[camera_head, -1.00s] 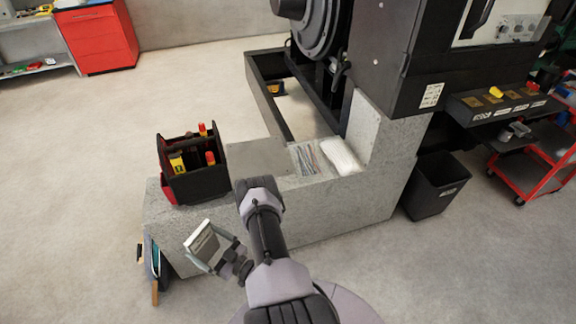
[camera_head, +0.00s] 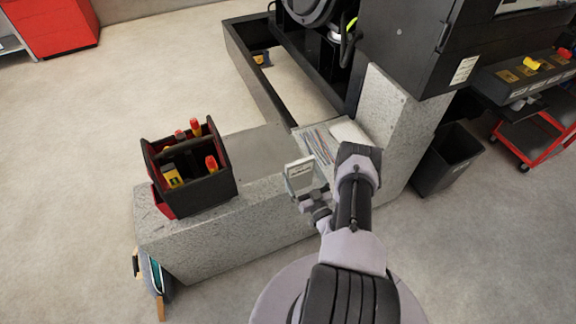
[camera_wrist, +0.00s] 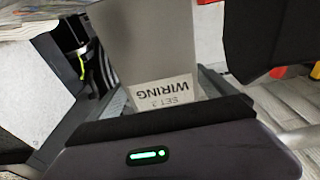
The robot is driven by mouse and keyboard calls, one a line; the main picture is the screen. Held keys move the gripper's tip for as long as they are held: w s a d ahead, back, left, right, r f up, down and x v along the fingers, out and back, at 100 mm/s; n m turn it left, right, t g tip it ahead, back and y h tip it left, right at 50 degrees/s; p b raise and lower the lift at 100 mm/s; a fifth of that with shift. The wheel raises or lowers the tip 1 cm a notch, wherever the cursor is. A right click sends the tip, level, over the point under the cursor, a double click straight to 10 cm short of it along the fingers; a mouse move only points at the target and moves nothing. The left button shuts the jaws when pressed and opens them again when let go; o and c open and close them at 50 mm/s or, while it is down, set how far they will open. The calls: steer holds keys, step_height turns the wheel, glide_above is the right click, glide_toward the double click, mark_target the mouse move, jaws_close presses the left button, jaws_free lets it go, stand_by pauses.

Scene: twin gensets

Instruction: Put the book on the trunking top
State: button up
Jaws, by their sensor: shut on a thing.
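The book (camera_head: 300,170) is a small grey block with a pale label. My gripper (camera_head: 306,190) is shut on it and holds it near the front edge of the long stone-grey ledge, left of my forearm. In the wrist view the book (camera_wrist: 150,35) stands up between the fingers (camera_wrist: 160,92), its label reading "SET 2 WIRING" upside down. A flat, bare grey plate (camera_head: 250,152) lies on the ledge, beside a strip of thin coloured cables (camera_head: 318,143). Which of these is the trunking top, I cannot tell for sure.
A black tool tote (camera_head: 205,190) with red and yellow tools stands on the ledge, left of the plate. A white bundle (camera_head: 350,135) lies right of the cables. A taller stone block (camera_head: 385,110), a black bin (camera_head: 448,160) and the genset cabinet (camera_head: 420,50) stand on the right.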

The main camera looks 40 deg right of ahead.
steer(key=w+d+f+b, duration=0.4)
steer(key=w+b, duration=0.1)
steer(key=w, duration=0.3)
steer(key=shift+w+f, duration=0.35)
steer(key=shift+w, duration=0.05)
steer(key=o, duration=1.4)
steer(key=shift+a+f, duration=0.1)
